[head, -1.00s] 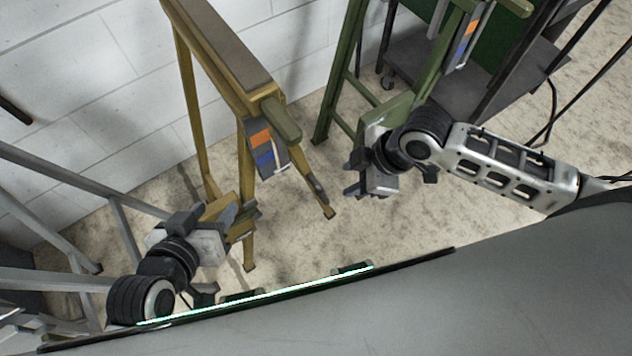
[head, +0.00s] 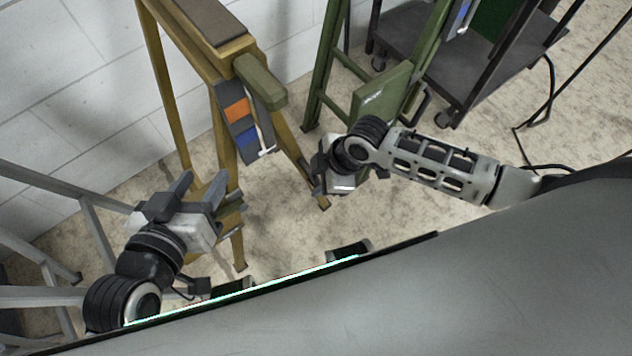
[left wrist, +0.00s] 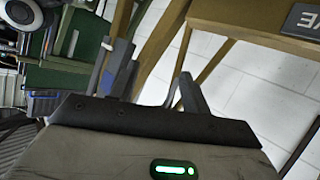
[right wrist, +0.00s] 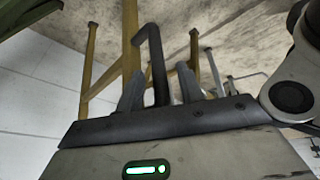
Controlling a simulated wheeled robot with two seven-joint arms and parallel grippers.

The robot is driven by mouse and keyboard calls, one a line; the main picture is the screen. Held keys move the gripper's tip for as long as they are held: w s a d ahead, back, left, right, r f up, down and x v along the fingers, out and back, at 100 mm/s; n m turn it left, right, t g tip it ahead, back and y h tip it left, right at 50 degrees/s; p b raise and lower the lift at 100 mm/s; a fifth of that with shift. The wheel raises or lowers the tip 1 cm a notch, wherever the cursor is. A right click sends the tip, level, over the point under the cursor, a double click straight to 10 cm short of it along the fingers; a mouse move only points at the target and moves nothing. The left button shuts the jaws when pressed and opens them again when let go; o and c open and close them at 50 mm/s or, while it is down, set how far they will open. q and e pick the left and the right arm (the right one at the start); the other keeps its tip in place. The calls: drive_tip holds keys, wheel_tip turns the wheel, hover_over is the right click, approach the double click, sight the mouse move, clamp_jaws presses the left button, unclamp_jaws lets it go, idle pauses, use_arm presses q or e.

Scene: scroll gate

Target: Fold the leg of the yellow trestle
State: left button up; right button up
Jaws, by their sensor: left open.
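The yellow trestle (head: 205,68) stands upright in the head view, with a dark top pad. A grey strip (head: 240,130) with orange and blue patches hangs at its near end. A yellow leg (head: 284,142) slants down to the right beside it. My right gripper (head: 316,171) is at the lower part of this leg. In the right wrist view a black bent handle (right wrist: 154,62) stands between its parted fingers (right wrist: 160,92); contact cannot be told. My left gripper (head: 203,187) is open and empty, left of the trestle's near leg (head: 231,190).
A green trestle (head: 383,92) stands to the right, behind my right arm. A dark cart (head: 505,55) is beyond it. Grey metal frames (head: 95,225) stand at the left near my left arm. A white block wall is behind; the floor between is open.

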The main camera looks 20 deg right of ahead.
drive_tip(key=shift+x, duration=0.8)
drive_tip(key=shift+w, duration=0.1)
use_arm(q)
drive_tip(key=shift+s+d+r+h, duration=0.15)
drive_tip(key=shift+r+h, duration=0.15)
drive_tip(key=shift+r, duration=0.2)
drive_tip(key=shift+f, duration=0.1)
use_arm(e)
drive_tip(key=shift+c, duration=0.3)
